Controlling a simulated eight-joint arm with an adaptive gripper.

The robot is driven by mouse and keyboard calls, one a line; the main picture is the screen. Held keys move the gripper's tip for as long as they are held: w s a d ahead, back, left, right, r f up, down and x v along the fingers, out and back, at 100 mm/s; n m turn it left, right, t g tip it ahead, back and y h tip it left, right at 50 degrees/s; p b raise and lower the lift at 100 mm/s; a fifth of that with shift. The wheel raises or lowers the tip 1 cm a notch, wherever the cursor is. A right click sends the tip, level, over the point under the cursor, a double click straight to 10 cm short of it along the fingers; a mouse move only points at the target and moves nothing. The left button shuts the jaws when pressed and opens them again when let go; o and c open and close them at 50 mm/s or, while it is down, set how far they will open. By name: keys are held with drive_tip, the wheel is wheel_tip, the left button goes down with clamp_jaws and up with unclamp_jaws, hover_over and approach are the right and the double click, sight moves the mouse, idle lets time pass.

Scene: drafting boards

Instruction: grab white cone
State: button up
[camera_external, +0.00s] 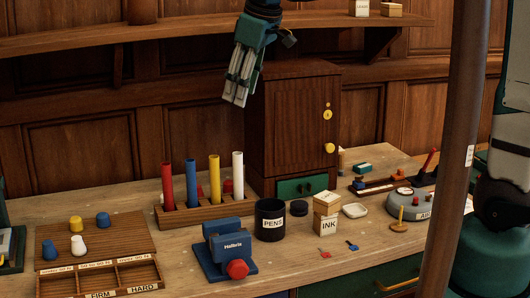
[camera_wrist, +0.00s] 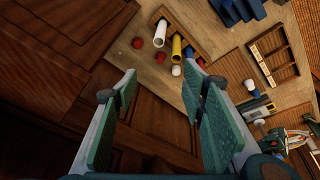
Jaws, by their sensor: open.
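The white cone (camera_external: 78,244), a small blunt-topped piece, stands on the wooden board (camera_external: 125,232) at the left in the external view. A yellow piece (camera_external: 76,223) stands behind it, a blue one (camera_external: 102,219) behind to its right and another blue one (camera_external: 49,250) to its left. My gripper (camera_external: 238,92) hangs high above the table, in front of the tall cabinet, apart from the cone. In the wrist view my gripper (camera_wrist: 162,85) is open with nothing between its fingers. I cannot make out the white cone for sure in that view.
A rack (camera_external: 205,212) holds upright red, blue, yellow and white tubes right of the board. The dark cabinet (camera_external: 292,130) stands behind. A blue Hellerix device (camera_external: 228,245), a black cup (camera_external: 270,220) and INK boxes (camera_external: 327,215) stand nearby. A compartment tray (camera_external: 100,278) lies before the board.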

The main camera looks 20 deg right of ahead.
drive_tip(key=w+a+f+n+g, duration=0.1)
drive_tip(key=a+f, duration=0.1)
drive_tip(key=a, duration=0.5)
drive_tip(key=w+a+f+n, duration=0.1)
drive_tip(key=w+a+f, duration=0.1)
drive_tip(key=a, duration=0.4)
drive_tip(key=n+g+h, duration=0.2)
drive_tip(key=n, duration=0.5)
hover_over(76, 238)
drive_tip(key=f, duration=2)
drive_tip(key=shift+w+d, duration=0.25)
drive_tip(key=shift+s+a+f, duration=0.25)
drive_tip(key=shift+a+f, duration=0.05)
drive_tip(key=shift+f, duration=0.05)
drive_tip(key=shift+f, duration=1.3)
drive_tip(key=shift+d+f+p, duration=0.1)
drive_tip(key=shift+f+p, duration=0.3)
drive_tip(key=shift+f, duration=2.2)
